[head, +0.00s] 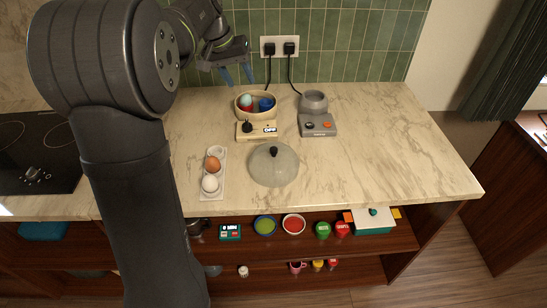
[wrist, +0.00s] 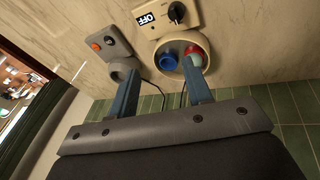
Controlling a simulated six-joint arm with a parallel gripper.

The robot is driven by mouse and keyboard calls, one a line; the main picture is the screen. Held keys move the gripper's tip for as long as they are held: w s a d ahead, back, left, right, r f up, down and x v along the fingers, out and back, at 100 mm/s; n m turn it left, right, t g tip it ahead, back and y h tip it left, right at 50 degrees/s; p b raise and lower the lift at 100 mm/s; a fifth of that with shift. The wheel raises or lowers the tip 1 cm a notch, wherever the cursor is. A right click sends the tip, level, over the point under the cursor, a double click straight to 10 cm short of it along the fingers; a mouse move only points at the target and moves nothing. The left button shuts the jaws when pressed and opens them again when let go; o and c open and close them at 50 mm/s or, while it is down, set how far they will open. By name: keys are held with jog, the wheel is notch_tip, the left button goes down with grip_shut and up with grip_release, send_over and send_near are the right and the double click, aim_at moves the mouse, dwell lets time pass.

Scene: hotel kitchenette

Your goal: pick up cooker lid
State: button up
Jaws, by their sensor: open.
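The cooker lid (head: 274,165) is a translucent grey dome with a black knob. It lies on the marble counter in the head view, in front of the cream cooker. The cream cooker (head: 257,128) has a dial and a display reading OFF, and it is uncovered, with red, pale and blue items inside. It also shows in the wrist view (wrist: 170,45). My gripper (head: 238,82) is open and empty, above the back of the counter near the tiled wall, behind and left of the cooker. In the wrist view its blue fingers (wrist: 163,84) are apart. The lid is not visible there.
A grey appliance (head: 318,125) stands right of the cooker. An egg tray (head: 205,190) with a brown and a white egg lies left of the lid. Two plugs with cords hang from the wall socket (head: 280,46). The counter's right side is clear. Shelves below hold bowls and jars.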

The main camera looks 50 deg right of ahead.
jog(key=s+a+r+m+y, duration=0.1)
jog(key=s+a+m, duration=0.1)
jog(key=s, duration=0.3)
jog(key=s+a+r+m+t, duration=0.1)
jog(key=s+a+m, duration=0.15)
jog(key=s, duration=0.35)
jog(key=s+a+r+m+y, duration=0.1)
jog(key=s+a+m, duration=0.1)
jog(key=s, duration=0.3)
send_over(273, 149)
jog(key=shift+m, duration=0.25)
jog(key=f, duration=1.1)
jog(key=shift+s+a+f, duration=0.3)
jog(key=shift+a+f, duration=0.05)
jog(key=shift+a, duration=0.05)
jog(key=shift+w+d+f, duration=0.1)
jog(key=shift+d+f, duration=0.05)
jog(key=shift+f, duration=0.75)
jog(key=shift+w+d+f, duration=0.1)
jog(key=shift+d+f, duration=0.05)
jog(key=shift+f, duration=0.7)
jog(key=shift+w+d+f, duration=0.1)
jog(key=shift+d+f, duration=0.05)
jog(key=shift+f, duration=0.75)
grip_shut()
